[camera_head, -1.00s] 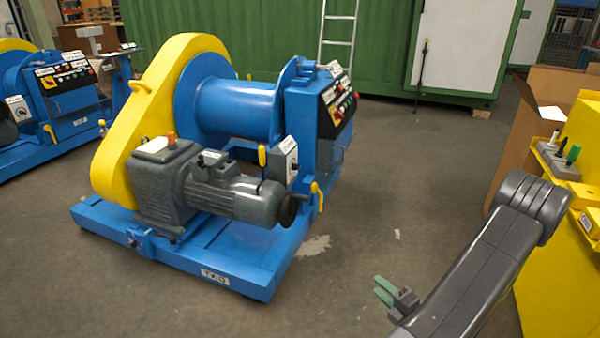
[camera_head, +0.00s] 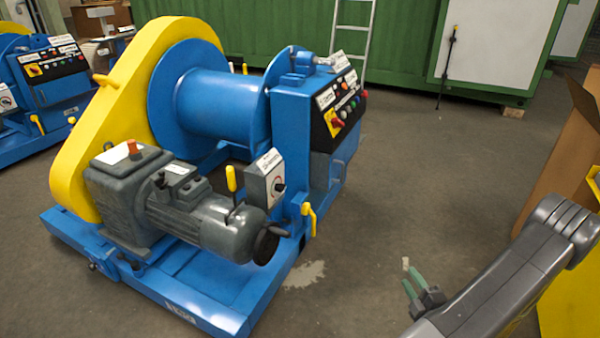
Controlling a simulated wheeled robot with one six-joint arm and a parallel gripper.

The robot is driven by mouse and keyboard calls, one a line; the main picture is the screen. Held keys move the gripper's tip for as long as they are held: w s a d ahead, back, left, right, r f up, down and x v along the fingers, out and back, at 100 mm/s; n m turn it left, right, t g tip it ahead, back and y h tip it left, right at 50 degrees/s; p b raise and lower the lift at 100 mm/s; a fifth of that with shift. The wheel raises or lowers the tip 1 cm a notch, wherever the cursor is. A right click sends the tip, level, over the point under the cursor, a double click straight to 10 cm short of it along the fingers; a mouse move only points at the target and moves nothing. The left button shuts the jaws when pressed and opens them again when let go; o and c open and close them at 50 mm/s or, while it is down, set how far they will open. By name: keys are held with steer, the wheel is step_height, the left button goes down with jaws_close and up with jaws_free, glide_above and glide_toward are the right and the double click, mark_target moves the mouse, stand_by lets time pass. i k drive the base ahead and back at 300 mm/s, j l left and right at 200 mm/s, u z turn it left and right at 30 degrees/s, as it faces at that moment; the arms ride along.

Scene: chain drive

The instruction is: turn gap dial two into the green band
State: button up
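A small grey box with a round dial (camera_head: 279,186) is mounted on the near side of the blue and yellow winch. Its label is too small to read, so I cannot tell whether it is gap dial two. No green band can be made out on it. Part of a similar dial box (camera_head: 5,99) shows on another machine at the left edge. My gripper (camera_head: 411,288), with green fingers, is low at the right over the floor, well apart from the winch. Its fingers look parted, with nothing between them.
The winch's blue base (camera_head: 215,300) fills the lower left. A yellow lever (camera_head: 309,215), a black handwheel (camera_head: 268,243) and a grey motor (camera_head: 205,215) stick out near the dial box. A cardboard box (camera_head: 570,150) stands at right. Floor between winch and box is clear.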

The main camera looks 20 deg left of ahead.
mark_target(279, 188)
steer(key=i+l+u, duration=0.2)
steer(key=i, duration=0.2)
steer(key=i+u, duration=0.2)
steer(key=i, duration=0.2)
steer(key=i+l+u, duration=0.25)
steer(key=i+u, duration=0.15)
steer(key=u, duration=0.85)
